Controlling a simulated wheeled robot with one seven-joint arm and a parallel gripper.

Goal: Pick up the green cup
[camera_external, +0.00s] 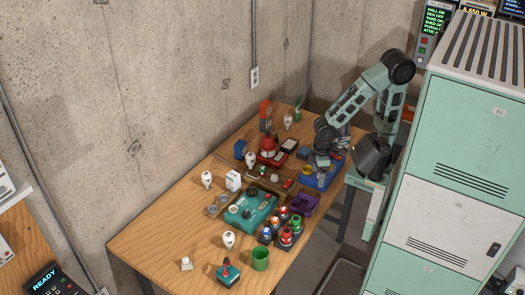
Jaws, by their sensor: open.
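The green cup (260,259) stands upright near the front edge of the wooden table, at the near end in the external view. My gripper (322,173) is at the far right part of the table, above the blue tray, well apart from the cup. The gripper is open; its fingers are small in this view. I cannot tell whether anything lies between them.
Several push buttons (285,236) stand just behind the cup, and a teal joystick box (228,274) is to its left. A teal device (250,211) and a purple tray (302,204) lie between cup and gripper. Mint lockers (450,190) stand at right.

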